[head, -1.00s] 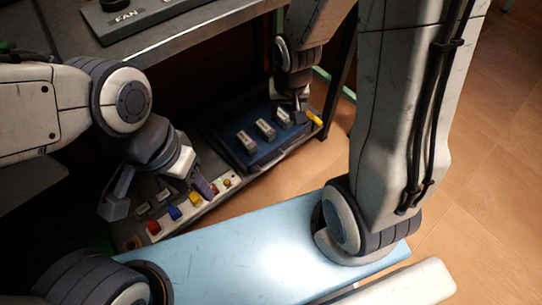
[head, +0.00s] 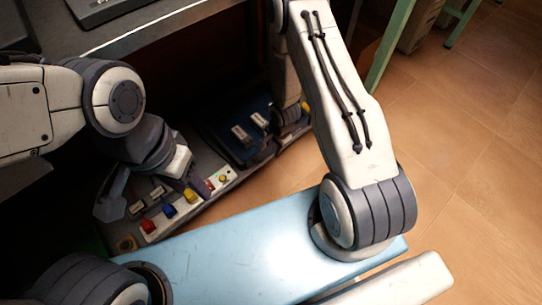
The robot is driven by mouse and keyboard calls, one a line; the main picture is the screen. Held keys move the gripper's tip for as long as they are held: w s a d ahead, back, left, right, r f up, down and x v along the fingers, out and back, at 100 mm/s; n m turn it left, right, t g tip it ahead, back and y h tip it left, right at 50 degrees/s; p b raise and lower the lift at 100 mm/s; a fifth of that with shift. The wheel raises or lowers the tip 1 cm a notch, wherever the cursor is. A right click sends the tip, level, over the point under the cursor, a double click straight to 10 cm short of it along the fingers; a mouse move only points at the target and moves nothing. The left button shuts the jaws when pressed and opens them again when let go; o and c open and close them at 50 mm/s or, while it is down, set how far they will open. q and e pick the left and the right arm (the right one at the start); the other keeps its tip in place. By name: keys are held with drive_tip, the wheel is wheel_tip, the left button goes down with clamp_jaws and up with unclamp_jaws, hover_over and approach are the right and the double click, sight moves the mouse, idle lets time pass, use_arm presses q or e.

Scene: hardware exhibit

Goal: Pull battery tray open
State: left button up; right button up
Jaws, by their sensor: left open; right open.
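The battery tray (head: 226,143) is dark blue and sits low under the bench, in shadow. Two pale batteries (head: 241,135) show on it; its right part is hidden behind my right arm. A small yellow piece (head: 306,107) shows just beside that arm, at the tray's right end. My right wrist is over the tray's right end, but the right gripper's fingers are hidden, so I cannot tell whether they touch anything. My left gripper (head: 150,197) is open and empty, with its fingers spread above the button panel, left of the tray.
A panel (head: 168,226) with red, blue and yellow buttons lies left of the tray. The bench top (head: 150,28) overhangs both. A green post (head: 390,45) stands at the right. The tiled floor (head: 460,150) at the right is open.

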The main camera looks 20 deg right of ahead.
sight(270, 157)
drive_tip(key=f+b, duration=0.1)
drive_tip(key=f, duration=0.1)
drive_tip(key=f+b, duration=0.1)
drive_tip(key=f, duration=0.1)
drive_tip(key=w+f+b, duration=0.1)
drive_tip(key=f, duration=0.2)
drive_tip(key=shift+w+a+f, duration=0.1)
drive_tip(key=shift+a, duration=0.15)
clamp_jaws()
idle(1.1)
